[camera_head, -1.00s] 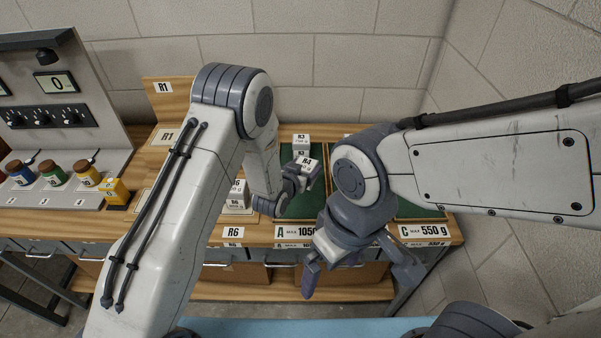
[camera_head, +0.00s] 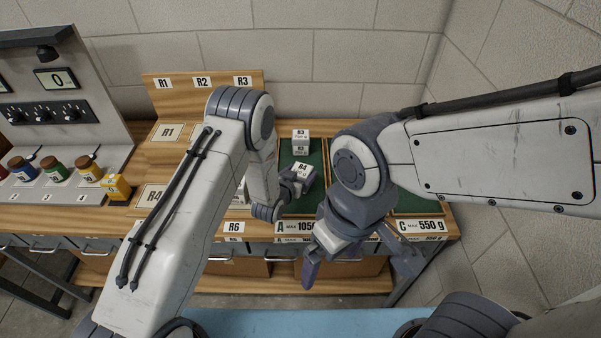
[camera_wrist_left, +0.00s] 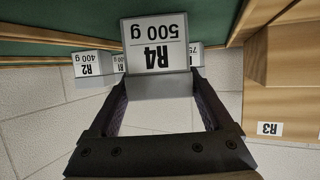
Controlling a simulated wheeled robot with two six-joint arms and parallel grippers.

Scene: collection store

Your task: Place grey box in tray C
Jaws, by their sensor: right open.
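A grey box labelled R4 500 g (camera_head: 303,170) is in my left gripper (camera_head: 293,182), over the green floor of tray A (camera_head: 287,155). In the left wrist view the same box (camera_wrist_left: 157,85) sits between the two fingertips of the left gripper (camera_wrist_left: 162,92), its label upside down there. Tray C (camera_head: 415,203), marked max 550 g, is at the right end of the bench, and my right arm covers much of it. My right gripper (camera_head: 353,262) is open and empty in front of the bench edge.
A grey box labelled R3 (camera_head: 300,136) stands at the back of tray A. Smaller R2 (camera_wrist_left: 90,66) and partly hidden boxes show behind R4 in the wrist view. Jars and a yellow block (camera_head: 117,188) stand at the left. My right arm crosses over the right trays.

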